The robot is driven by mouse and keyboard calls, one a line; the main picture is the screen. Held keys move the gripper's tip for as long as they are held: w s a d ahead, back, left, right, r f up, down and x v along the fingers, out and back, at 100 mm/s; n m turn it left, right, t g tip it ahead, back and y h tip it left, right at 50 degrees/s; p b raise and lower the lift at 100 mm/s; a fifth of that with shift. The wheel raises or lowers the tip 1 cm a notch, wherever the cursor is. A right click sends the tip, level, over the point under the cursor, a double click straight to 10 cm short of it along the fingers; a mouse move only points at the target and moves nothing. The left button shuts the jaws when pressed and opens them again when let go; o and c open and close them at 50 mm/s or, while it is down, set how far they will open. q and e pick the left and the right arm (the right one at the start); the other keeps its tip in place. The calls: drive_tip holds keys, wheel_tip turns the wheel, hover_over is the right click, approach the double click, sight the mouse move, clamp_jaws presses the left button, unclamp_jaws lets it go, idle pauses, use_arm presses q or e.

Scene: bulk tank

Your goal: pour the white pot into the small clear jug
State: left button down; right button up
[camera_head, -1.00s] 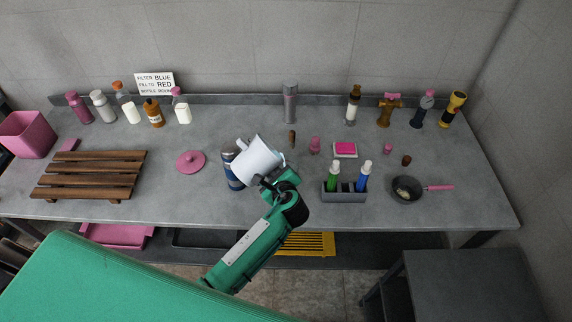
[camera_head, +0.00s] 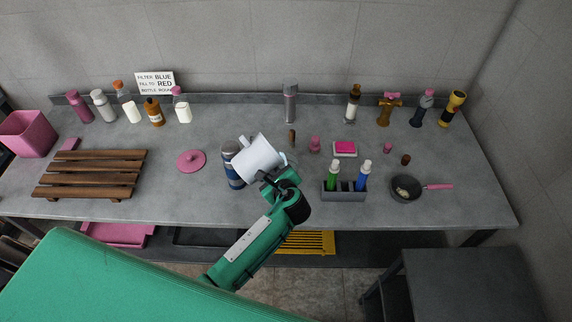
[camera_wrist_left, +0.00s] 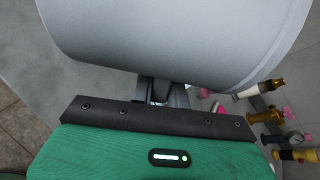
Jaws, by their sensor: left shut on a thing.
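The white pot (camera_head: 258,156) is held tilted above the middle of the grey table, its mouth end toward the left. My left gripper (camera_head: 272,182) is shut on it from the near right side. In the left wrist view the pot (camera_wrist_left: 165,40) fills the top, and the gripper (camera_wrist_left: 160,95) is partly hidden below it. A blue and silver cylindrical vessel (camera_head: 233,168) stands upright just left of the pot, partly behind it. I cannot tell whether this is the small clear jug, and no other jug is clearly visible. No stream shows. My right gripper is out of view.
A wooden rack (camera_head: 90,175) and a pink lid (camera_head: 191,161) lie to the left. A grey caddy (camera_head: 345,191) with green and blue bottles and a small pan (camera_head: 406,189) stand right. Several bottles line the back wall.

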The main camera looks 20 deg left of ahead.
use_arm(q)
drive_tip(key=shift+a+f+m, duration=0.1)
drive_tip(key=shift+f+m, duration=0.15)
drive_tip(key=shift+m, duration=0.15)
idle(0.6)
drive_tip(key=shift+g, duration=0.3)
drive_tip(key=shift+r+p, duration=0.1)
drive_tip(key=shift+p, duration=0.25)
drive_tip(key=shift+y, duration=0.3)
drive_tip(key=shift+r+p, duration=0.1)
drive_tip(key=shift+p, duration=0.35)
drive_tip(key=shift+w+d+r+m+g+p, duration=0.25)
drive_tip(key=shift+m+g+p, duration=0.2)
drive_tip(key=shift+p, duration=0.55)
drive_tip(key=shift+r+m+y+p, duration=0.1)
drive_tip(key=shift+m+y+p, duration=0.2)
drive_tip(key=shift+p, duration=0.4)
drive_tip(key=shift+r+m+g+p, duration=0.15)
drive_tip(key=shift+m+g+p, duration=0.2)
drive_tip(key=shift+p, duration=0.95)
